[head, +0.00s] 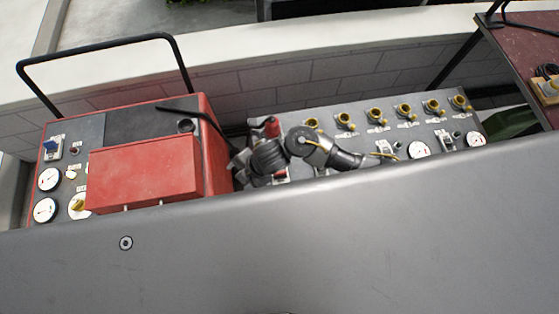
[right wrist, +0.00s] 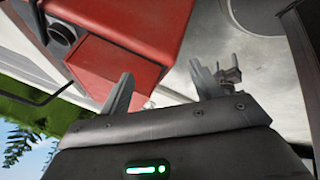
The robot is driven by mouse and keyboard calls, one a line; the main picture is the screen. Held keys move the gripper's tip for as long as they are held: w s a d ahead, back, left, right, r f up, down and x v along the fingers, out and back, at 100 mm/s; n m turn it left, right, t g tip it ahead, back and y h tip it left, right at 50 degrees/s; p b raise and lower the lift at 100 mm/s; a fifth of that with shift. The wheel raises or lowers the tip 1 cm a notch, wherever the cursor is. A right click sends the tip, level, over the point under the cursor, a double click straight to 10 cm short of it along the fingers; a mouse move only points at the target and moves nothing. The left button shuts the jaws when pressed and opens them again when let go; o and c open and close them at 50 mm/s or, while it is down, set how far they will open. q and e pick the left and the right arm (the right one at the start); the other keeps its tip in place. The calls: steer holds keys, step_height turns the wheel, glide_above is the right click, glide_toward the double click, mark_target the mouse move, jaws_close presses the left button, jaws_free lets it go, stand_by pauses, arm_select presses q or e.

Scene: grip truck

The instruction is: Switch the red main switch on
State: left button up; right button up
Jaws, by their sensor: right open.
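A small red handle (head: 271,128), which looks like the red main switch, stands at the left end of the grey panel (head: 330,117), just behind my right arm. Its on or off position cannot be told. My right gripper (head: 240,166) is at the left end of that panel, close to the red box's side, and is partly hidden by its own wrist. In the right wrist view, its two fingers (right wrist: 163,88) are apart with nothing between them. A small grey metal fitting (right wrist: 229,76) shows beside the right-hand finger. My left gripper is not in view.
A red box (head: 150,170) with gauges and a black handle stands to the left; it also shows in the right wrist view (right wrist: 125,65). Several yellow-and-black sockets (head: 375,112) line the panel's back. A grey surface (head: 300,250) fills the front.

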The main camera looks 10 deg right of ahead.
steer(key=d+n+g+h, duration=0.1)
steer(key=d+n+h, duration=0.2)
steer(key=d+n, duration=0.3)
steer(key=n+h+p, duration=0.1)
steer(key=n+h, duration=0.2)
steer(key=n, duration=0.2)
glide_toward(280, 172)
step_height(280, 172, down, 5)
steer(key=b, duration=0.4)
step_height(280, 172, down, 3)
steer(key=shift+f, duration=0.7)
steer(key=shift+c, duration=0.4)
